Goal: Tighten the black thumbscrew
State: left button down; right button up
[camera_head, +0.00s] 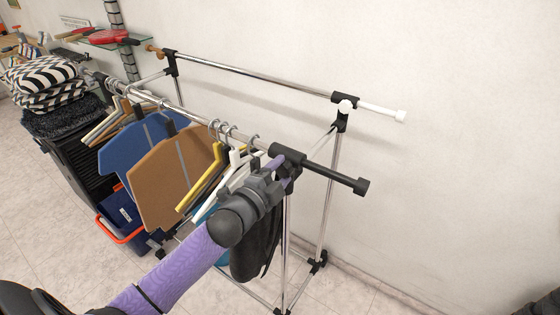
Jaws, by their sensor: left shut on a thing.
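A chrome clothes rack stands by the wall, with a front rail and a back rail (255,74). The front rail's right end has a black joint (287,153) and a black end bar (338,176). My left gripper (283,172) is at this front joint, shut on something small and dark. It appears to be the black thumbscrew, but the fingers and wrist hide it, so its shape and how far it is turned cannot be seen.
Hangers with a blue garment (142,142), a brown garment (165,178) and a dark one (257,248) hang close to my left arm. Patterned cushions (40,78) are stacked at left. The floor right of the rack is mostly clear.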

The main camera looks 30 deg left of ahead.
pick_arm(q)
jog(key=m, duration=0.4)
jog(key=shift+c, duration=1.2)
grip_release()
jog(key=shift+s, duration=0.1)
jog(key=s, duration=0.2)
jog(key=s+p, duration=0.1)
jog(key=s, duration=0.2)
jog(key=shift+s+a+p, duration=0.25)
jog(key=shift+s+p, duration=0.15)
